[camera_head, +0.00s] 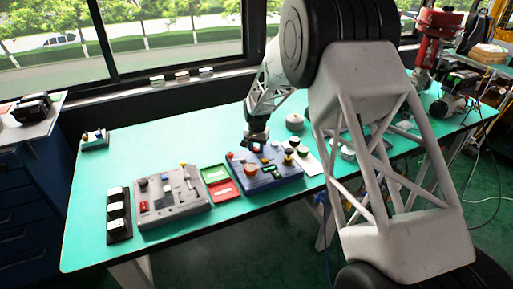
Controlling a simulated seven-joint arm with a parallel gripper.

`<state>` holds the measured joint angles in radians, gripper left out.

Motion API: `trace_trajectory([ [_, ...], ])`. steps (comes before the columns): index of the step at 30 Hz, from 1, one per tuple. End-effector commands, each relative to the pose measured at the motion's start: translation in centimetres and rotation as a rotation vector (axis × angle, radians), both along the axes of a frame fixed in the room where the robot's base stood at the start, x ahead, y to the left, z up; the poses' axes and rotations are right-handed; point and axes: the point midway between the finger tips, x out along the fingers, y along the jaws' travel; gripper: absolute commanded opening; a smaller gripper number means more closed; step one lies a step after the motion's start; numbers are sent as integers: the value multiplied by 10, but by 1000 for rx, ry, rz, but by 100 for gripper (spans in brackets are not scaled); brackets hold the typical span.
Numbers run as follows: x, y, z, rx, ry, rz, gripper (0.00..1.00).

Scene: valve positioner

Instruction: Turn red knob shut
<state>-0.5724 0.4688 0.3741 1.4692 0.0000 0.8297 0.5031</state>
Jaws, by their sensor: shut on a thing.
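The blue valve panel (285,179) lies on the green table and carries several coloured knobs and green parts. My gripper (256,144) points down at the panel's back edge. It is shut on a small part there, which looks like the red knob (257,149); the fingers hide most of it, and its turn angle is too small to read. A larger orange-red round knob (251,170) sits nearer the front left of the same panel, apart from my gripper. A small red part (229,155) shows at the panel's back left corner.
Left of the panel are a green and red tray (220,191), a grey panel (174,207) and a black strip with white blocks (118,212). A white plate with knobs (308,164) is to the right.

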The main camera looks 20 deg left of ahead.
Motion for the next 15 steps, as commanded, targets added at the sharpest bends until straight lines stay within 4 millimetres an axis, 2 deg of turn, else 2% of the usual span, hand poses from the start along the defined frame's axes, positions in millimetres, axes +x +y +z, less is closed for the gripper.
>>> trace_trajectory([
  [7, 0, 0, 1, 0, 0, -174, 14],
  [15, 0, 0, 1, 0, 0, -268, 14],
])
